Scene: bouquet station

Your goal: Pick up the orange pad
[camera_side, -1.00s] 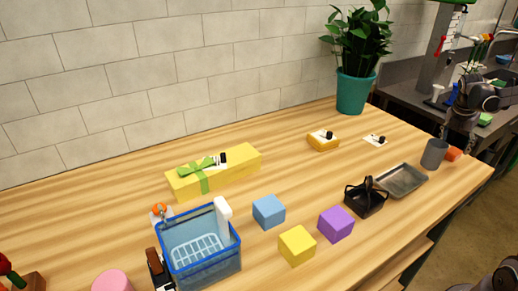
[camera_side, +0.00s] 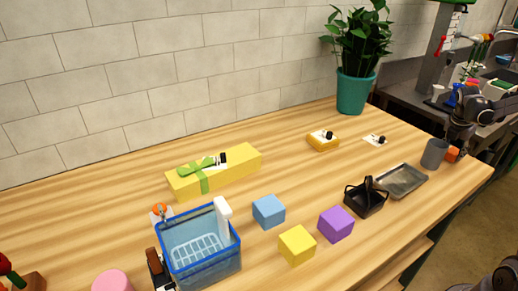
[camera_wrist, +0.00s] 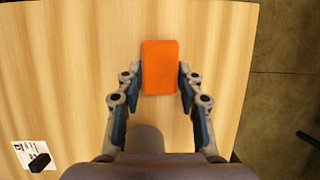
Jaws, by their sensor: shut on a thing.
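The orange pad (camera_wrist: 160,66) is a small block with rounded corners, seen upright in the middle of the wrist view. My gripper (camera_wrist: 160,82) has its two fingers pressed on the left and right sides of the pad. In the side view the orange pad (camera_side: 453,154) shows small at the right end of the table, beside the grey cup. My gripper (camera_side: 458,146) reaches down to it there. I cannot tell whether the pad still touches the table.
A grey cup (camera_side: 434,153) stands close to the left of the pad in the side view. A metal tray (camera_side: 402,181), a black basket (camera_side: 366,198) and a card (camera_side: 375,140) lie nearby. The table's right edge (camera_side: 489,168) is close to the pad.

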